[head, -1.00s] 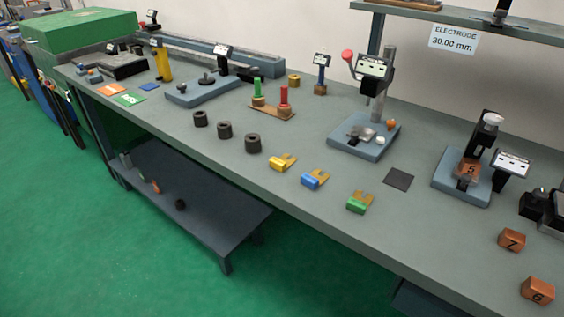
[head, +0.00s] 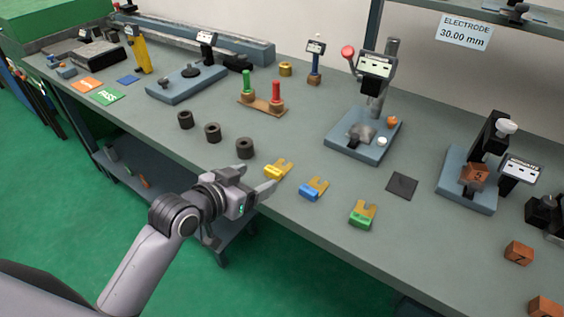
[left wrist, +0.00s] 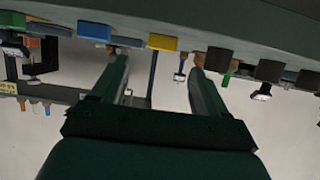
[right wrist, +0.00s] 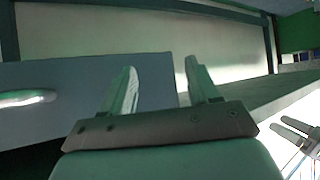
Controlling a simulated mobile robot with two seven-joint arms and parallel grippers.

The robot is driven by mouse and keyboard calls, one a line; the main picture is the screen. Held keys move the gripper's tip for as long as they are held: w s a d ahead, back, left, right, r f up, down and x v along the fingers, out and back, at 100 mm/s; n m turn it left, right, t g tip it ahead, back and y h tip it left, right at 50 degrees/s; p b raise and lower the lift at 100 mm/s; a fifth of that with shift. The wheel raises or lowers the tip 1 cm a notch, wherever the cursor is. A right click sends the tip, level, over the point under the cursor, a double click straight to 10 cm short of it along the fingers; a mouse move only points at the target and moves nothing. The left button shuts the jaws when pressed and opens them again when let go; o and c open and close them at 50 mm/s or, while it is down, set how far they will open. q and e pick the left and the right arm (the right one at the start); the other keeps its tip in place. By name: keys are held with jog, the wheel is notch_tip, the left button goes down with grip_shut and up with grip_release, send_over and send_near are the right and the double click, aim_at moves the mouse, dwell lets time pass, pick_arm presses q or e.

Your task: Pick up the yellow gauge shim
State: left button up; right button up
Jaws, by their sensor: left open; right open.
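The yellow gauge shim (head: 277,170) lies flat near the front edge of the bench, just left of the blue shim.
The blue shim (head: 314,188) and the green shim (head: 363,214) lie to the right. Several dark rings, one of them close by (head: 245,148), stand to the left. A dark square plate (head: 401,186) and a blue-based gauge stand (head: 364,145) are further right.

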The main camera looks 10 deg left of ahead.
aim_at(274, 169)
pick_arm(q)
jog(key=shift+w+d, duration=0.2)
jog(key=shift+w, duration=0.25)
jog(key=shift+p+x, duration=0.3)
jog(key=shift+x, duration=2.85)
jog(key=shift+a+f, duration=0.15)
jog(key=shift+f, duration=0.05)
jog(key=c, duration=1.1)
